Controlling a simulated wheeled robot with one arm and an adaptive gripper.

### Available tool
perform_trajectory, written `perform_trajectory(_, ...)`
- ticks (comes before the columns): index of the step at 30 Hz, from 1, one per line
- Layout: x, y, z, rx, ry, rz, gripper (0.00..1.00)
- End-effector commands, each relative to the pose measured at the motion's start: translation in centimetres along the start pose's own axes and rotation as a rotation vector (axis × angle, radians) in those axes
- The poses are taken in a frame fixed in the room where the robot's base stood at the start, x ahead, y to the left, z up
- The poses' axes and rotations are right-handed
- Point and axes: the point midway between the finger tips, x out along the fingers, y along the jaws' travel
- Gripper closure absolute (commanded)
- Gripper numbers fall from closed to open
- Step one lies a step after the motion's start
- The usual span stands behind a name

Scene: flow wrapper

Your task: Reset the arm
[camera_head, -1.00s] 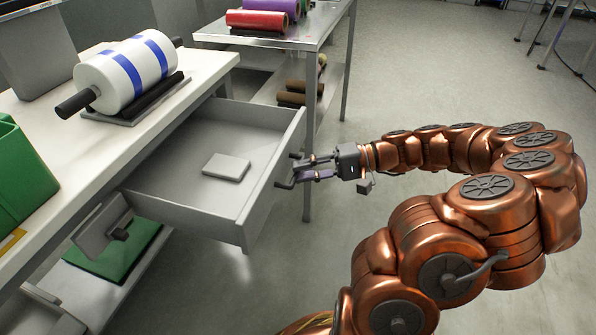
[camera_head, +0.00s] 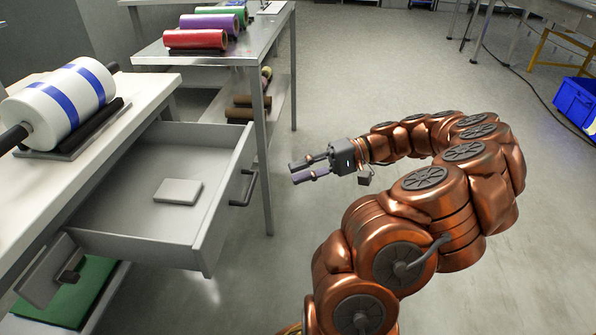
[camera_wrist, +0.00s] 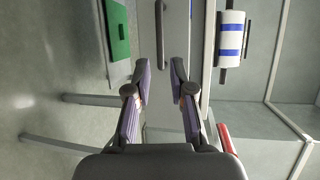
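My gripper (camera_head: 303,170) is at the end of my copper arm, in free air to the right of the open drawer (camera_head: 206,222) in the head view. Its fingers are apart from the dark drawer handle (camera_head: 246,188). In the wrist view my gripper (camera_wrist: 160,88) shows two spread fingers with nothing between them, and the handle (camera_wrist: 159,35) lies ahead beyond the fingertips. The drawer stands pulled out from the white-topped bench and holds a flat pale block (camera_head: 178,191).
A white roll with blue bands (camera_head: 62,103) rests on the bench. A metal table (camera_head: 262,40) with red, purple and green rolls stands behind. A blue crate (camera_head: 576,101) is at the far right.

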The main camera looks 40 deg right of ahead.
Motion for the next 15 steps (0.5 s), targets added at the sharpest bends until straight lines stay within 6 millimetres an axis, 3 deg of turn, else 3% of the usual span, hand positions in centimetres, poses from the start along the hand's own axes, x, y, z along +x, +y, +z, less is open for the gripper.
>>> perform_trajectory(15, 0.18, -0.4, 0.04, -0.002, -0.005, 0.005, 0.78)
